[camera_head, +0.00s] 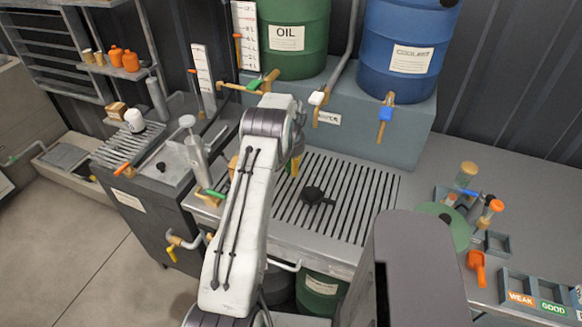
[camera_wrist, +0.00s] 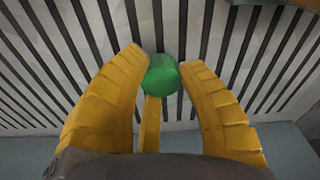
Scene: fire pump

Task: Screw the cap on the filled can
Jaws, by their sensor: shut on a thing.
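My gripper (camera_wrist: 160,85) has yellow fingers closed around a small, round green piece, which looks like the cap (camera_wrist: 161,75). It is held at the fingertips over the slatted grate. In the head view my arm covers most of the gripper; only bits of yellow finger (camera_head: 294,167) show beside it. I cannot make out the filled can for sure in either view; it may be hidden behind my arm or under the cap. Whether the cap touches anything below is not clear.
A black funnel-like piece (camera_head: 315,196) lies on the grate (camera_head: 355,205). Behind stand the green oil drum (camera_head: 290,60) and blue coolant drum (camera_head: 408,45), with taps in front. Small parts and a labelled tray (camera_head: 540,300) crowd the right bench. A steel hand pump (camera_head: 194,150) stands left.

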